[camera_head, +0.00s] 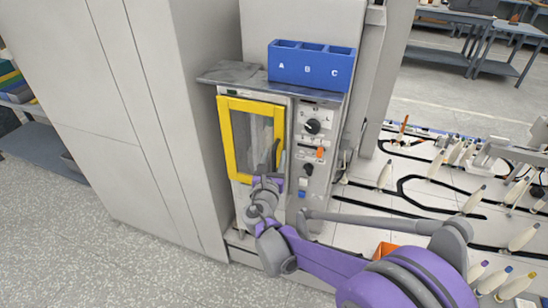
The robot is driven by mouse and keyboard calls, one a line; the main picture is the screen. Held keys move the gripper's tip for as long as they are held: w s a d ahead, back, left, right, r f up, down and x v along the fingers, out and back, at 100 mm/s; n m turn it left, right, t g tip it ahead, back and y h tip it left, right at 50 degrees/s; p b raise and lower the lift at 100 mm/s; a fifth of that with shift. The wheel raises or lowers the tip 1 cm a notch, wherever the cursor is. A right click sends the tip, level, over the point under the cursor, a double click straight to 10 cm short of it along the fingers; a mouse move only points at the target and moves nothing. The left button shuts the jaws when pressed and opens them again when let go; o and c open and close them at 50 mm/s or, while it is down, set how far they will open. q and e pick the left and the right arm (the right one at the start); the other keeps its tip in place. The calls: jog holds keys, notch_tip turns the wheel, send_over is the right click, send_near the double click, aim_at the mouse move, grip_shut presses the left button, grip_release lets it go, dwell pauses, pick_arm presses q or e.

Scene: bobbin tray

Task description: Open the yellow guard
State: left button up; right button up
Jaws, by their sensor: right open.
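The yellow guard (228,140) is a yellow-framed door with a see-through pane on the front of a grey machine (290,115). It looks shut, lying about flush with the machine front. My right gripper (277,156) is at the lower right part of the guard, with its grey fingers pointing up beside the right bar of the frame. It is open; I cannot tell whether a finger touches the frame. The gripper and wrist hide the guard's lower right corner. My left gripper is not in view.
A control panel with a black knob (312,127) and an orange switch (320,153) is right of the guard. A blue bin marked A, B, C (311,66) stands on top. Tall grey cabinets (125,100) flank the left. Several bobbins stand on the white surface (365,195) at right.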

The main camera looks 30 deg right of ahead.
jog(key=shift+c, duration=0.3)
grip_shut()
dwell(1.1)
